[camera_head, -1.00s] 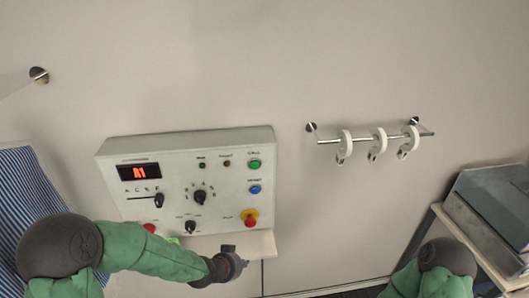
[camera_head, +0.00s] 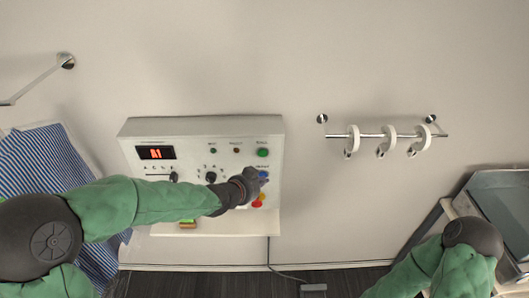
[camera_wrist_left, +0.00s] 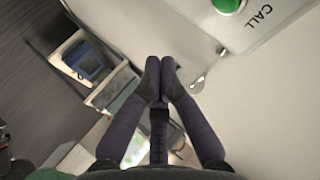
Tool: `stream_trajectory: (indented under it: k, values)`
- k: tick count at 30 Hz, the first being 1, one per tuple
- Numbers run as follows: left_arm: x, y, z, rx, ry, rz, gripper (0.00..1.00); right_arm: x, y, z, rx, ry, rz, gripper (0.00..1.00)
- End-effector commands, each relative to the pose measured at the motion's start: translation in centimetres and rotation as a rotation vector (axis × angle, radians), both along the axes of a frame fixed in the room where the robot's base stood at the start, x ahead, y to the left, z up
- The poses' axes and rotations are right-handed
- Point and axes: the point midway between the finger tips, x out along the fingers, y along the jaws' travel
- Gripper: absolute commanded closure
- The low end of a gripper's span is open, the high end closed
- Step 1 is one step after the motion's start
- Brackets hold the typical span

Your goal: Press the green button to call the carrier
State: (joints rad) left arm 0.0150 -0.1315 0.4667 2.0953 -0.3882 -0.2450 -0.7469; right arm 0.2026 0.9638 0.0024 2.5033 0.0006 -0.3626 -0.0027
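The green button (camera_head: 262,152) sits at the top right of the white control panel (camera_head: 200,127), under a label that is too small to read in the head view. In the left wrist view the green button (camera_wrist_left: 228,4) is at the top edge, beside the word CALL. My left gripper (camera_head: 259,177) is in front of the panel's right side, just below the green button and over the blue button. In the left wrist view its fingers (camera_wrist_left: 160,70) are together with nothing between them, apart from the green button. My right gripper is out of view; only part of my right arm shows.
The panel also has a red display (camera_head: 156,153), knobs and a red stop button (camera_head: 257,204) with yellow. A wall rail (camera_head: 375,135) with white rings is to the right. Striped cloth (camera_head: 45,155) hangs at the left. The wall above the panel is clear.

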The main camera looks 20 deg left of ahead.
Motion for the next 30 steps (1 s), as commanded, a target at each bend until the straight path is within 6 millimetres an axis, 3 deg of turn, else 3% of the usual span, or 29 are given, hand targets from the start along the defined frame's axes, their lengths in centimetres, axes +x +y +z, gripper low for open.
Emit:
stream_trajectory:
  k: [11, 24, 30]
  values:
    - [0.9, 0.2, 0.2, 0.001, 0.001, 0.001, 1.0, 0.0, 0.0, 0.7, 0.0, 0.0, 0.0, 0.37]
    - [5.9, 1.7, 0.2, -0.001, 0.003, 0.001, 1.0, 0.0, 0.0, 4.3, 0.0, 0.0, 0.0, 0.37]
    - [7.7, 2.2, 0.0, 0.0, 0.002, 0.0, 1.0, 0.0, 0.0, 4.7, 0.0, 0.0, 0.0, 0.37]
